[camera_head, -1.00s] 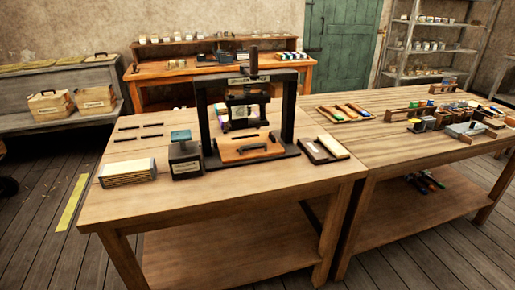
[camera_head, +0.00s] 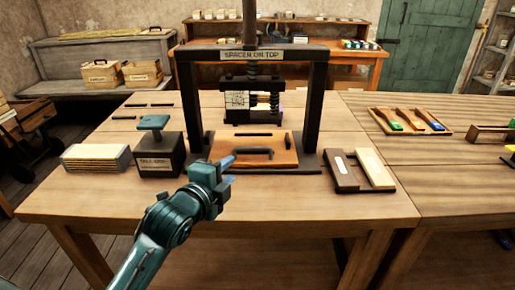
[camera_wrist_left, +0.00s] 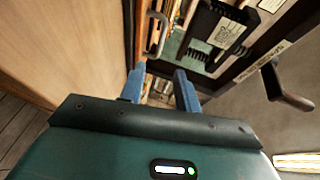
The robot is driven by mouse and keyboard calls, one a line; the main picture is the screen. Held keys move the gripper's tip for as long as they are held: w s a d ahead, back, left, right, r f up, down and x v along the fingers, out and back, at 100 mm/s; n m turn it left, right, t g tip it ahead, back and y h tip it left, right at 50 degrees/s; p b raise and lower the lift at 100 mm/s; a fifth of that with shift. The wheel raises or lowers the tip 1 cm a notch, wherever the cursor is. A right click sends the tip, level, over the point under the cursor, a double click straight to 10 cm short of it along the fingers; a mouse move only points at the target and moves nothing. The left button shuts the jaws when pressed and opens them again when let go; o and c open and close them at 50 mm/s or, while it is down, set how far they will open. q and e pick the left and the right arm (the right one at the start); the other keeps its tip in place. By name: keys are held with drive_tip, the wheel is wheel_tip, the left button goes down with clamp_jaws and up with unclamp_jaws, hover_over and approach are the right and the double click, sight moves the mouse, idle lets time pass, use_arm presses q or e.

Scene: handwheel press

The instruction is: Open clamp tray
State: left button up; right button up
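The clamp tray is an orange-brown board (camera_head: 284,151) with a dark bar handle (camera_head: 253,153) on its front part. It lies at the base of the black handwheel press (camera_head: 319,100), which is labelled "SPACER ON TOP". My left gripper (camera_head: 228,171) is in front of the tray's left part, its blue fingers pointing towards the handle. The left wrist view shows the two fingers (camera_wrist_left: 161,88) apart with nothing held between them. The handle (camera_wrist_left: 163,36) shows beyond the fingertips there, apart from them. My right gripper is not in view.
The table's front edge is clear.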

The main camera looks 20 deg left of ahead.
sight(252, 149)
use_arm(q)
drive_tip(key=x, duration=1.2)
drive_tip(key=shift+w+b, duration=0.3)
drive_tip(key=shift+b, duration=0.1)
drive_tip(key=shift+c, duration=0.2)
clamp_jaws()
